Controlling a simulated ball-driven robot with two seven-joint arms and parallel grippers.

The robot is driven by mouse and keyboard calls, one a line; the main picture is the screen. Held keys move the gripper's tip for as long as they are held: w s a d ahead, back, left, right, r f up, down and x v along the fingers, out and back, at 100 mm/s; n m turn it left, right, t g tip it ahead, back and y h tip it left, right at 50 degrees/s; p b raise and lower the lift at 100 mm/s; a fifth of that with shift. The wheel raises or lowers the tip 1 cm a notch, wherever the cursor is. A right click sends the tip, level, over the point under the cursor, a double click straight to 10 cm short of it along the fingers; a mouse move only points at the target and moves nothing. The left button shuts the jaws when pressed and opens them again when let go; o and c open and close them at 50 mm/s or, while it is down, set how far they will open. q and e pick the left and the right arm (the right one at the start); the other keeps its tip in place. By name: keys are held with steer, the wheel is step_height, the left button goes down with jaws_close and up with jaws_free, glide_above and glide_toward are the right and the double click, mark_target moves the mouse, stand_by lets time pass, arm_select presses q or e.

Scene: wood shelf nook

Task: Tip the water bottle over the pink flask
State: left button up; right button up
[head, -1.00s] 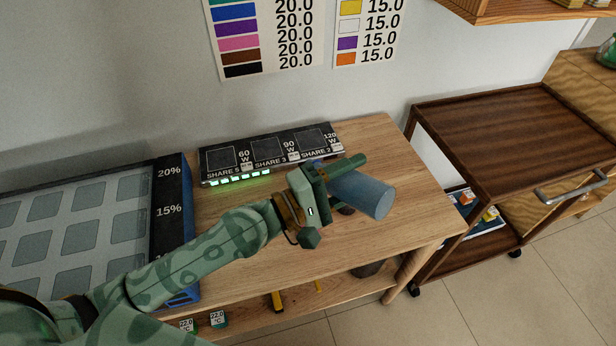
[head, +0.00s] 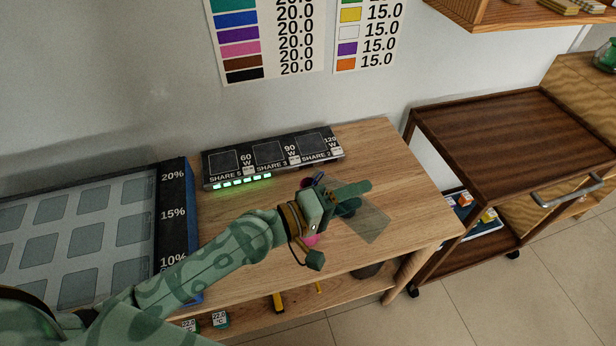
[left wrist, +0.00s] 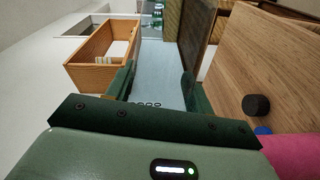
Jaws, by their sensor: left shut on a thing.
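My left gripper (head: 345,200) is shut on the water bottle (head: 368,224), a see-through grey container tilted with its far end down to the right, above the wooden table. In the left wrist view the bottle (left wrist: 160,75) shows pale blue between the two fingers. The pink flask (head: 312,240) is mostly hidden behind my left gripper; a small pink part shows just below it. A large pink surface, apparently the flask, also shows at the lower right of the left wrist view (left wrist: 292,155). My right gripper is not in view.
A large grey grid tray (head: 80,225) lies left. The table's right part (head: 415,205) is clear; a brown cart (head: 510,135) stands beyond.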

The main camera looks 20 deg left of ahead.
arm_select(q)
steer(key=shift+s, duration=0.1)
steer(key=shift+d+m, duration=0.1)
steer(key=shift+m, duration=0.2)
steer(key=f+m+y+p, duration=0.1)
steer(key=m+p, duration=0.1)
steer(key=p, duration=0.1)
steer(key=shift+f+m+g+p, duration=0.15)
steer(key=shift+m+g+p, duration=0.15)
steer(key=shift+g+p, duration=0.1)
steer(key=r+p, duration=0.1)
steer(key=p, duration=0.1)
steer(key=r+m+y+p, duration=0.1)
steer(key=p, duration=0.1)
steer(key=a+r+m+p, duration=0.1)
steer(key=p, duration=0.2)
steer(key=shift+w+y, duration=0.3)
steer(key=f+m+p, duration=0.1)
steer(key=p, duration=0.1)
steer(key=f+m+y+p, duration=0.1)
steer(key=m+p, duration=0.1)
steer(key=shift+d+y, duration=0.15)
steer(key=shift+y, duration=0.15)
step_height(320, 180, down, 8)
steer(key=m+y+b, duration=0.2)
steer(key=m, duration=0.1)
steer(key=shift+s+d+f+m+t+y+b, duration=0.2)
steer(key=shift+d+f+m+t+y+b, duration=0.1)
steer(key=shift+d+m+t, duration=0.1)
